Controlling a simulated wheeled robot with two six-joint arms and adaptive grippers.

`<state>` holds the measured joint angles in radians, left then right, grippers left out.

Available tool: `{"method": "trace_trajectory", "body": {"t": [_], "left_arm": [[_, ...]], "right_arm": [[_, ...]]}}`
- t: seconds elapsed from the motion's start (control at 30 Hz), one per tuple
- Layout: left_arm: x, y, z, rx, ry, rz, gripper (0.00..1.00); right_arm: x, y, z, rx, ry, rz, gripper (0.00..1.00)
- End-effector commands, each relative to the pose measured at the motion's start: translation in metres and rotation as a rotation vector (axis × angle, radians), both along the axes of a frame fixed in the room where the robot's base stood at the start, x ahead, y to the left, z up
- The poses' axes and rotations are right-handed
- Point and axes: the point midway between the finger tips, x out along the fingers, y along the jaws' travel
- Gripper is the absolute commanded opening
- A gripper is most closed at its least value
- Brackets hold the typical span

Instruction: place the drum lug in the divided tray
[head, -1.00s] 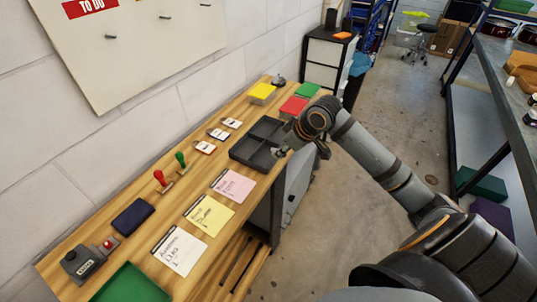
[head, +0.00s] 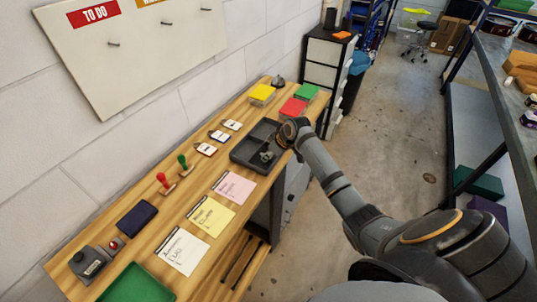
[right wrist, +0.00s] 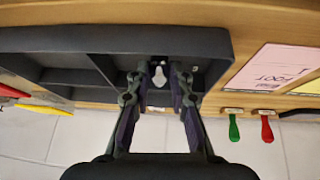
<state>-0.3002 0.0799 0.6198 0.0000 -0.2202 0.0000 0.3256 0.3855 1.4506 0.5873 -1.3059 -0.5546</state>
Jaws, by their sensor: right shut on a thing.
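The dark grey divided tray (head: 237,160) lies on the wooden bench, and its dividers also show in the right wrist view (right wrist: 60,77). My right gripper (head: 266,157) points down over the tray's near compartment in the head view. In the right wrist view the gripper (right wrist: 160,78) has its fingers closed on a small light-grey piece, the drum lug (right wrist: 160,76). The lug is over the larger compartment. I cannot tell whether it touches the tray floor. In the head view the lug is too small to make out. My left gripper is out of view.
A green tray (head: 135,284) is at the near end.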

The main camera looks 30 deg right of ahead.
Motion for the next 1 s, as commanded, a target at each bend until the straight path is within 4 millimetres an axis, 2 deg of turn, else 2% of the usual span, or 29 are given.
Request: {"method": "trace_trajectory", "body": {"t": [0.07,0.43,0.47,0.6,0.63,0.87,1.0], "left_arm": [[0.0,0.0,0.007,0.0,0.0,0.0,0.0],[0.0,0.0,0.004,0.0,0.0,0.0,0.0],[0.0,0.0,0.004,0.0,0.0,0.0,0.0],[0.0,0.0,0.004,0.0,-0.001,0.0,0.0],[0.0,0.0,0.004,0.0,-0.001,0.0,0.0],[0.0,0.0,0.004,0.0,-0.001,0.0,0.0],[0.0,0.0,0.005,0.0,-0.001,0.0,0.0]], "right_arm": [[0.001,0.0,-0.004,0.001,-0.002,-0.001,0.0],[0.001,0.0,-0.012,-0.001,-0.003,0.0,0.0],[0.0,0.0,-0.012,-0.001,-0.003,0.0,0.22],[0.0,0.0,-0.012,-0.001,-0.003,0.0,0.41],[0.0,0.0,-0.012,-0.001,-0.003,-0.001,0.43],[0.0,0.0,-0.012,-0.001,-0.003,-0.001,0.43],[-0.001,-0.002,-0.004,-0.003,-0.005,-0.001,0.43]]}}
